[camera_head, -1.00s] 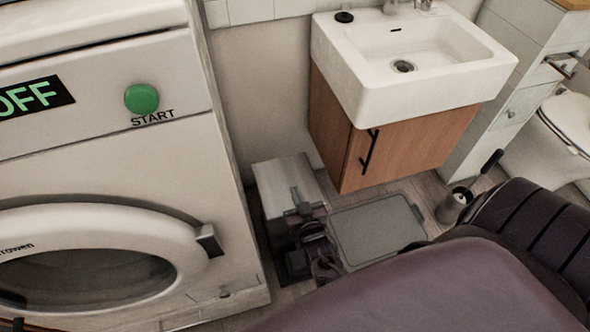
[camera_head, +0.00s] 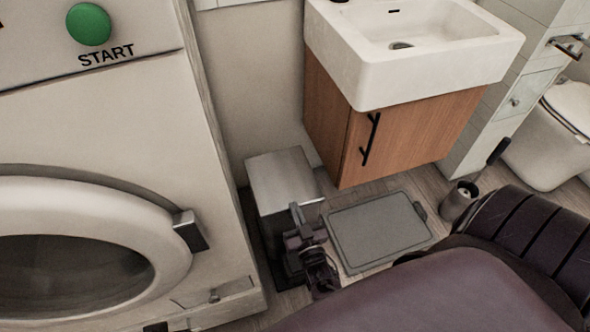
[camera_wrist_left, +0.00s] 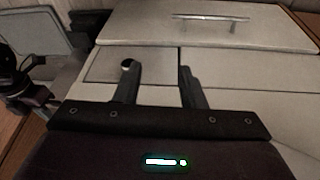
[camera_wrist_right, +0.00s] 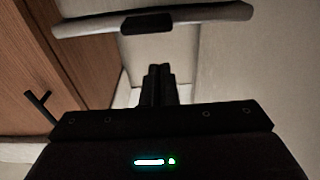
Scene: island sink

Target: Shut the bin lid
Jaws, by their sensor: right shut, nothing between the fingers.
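The bin (camera_head: 283,180) is a box with a pale metallic lid and dark sides, standing between the washing machine and the sink cabinet. Its lid looks flat over the top in the head view; a small gap at the rim cannot be ruled out. My right gripper (camera_head: 295,210) is at the bin's front upper edge, shut and empty. In the right wrist view its closed fingers (camera_wrist_right: 160,70) point toward a pale bar with a dark block, which I cannot identify. My left gripper (camera_wrist_left: 157,75) is open and empty in the left wrist view, in front of pale panels.
The washing machine (camera_head: 110,130) stands close on the left. The sink cabinet (camera_head: 410,140) is behind on the right. A flat grey board-like object (camera_head: 380,230) lies on the floor right of the bin. A brush holder (camera_head: 457,203) and a toilet (camera_head: 550,140) are farther right.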

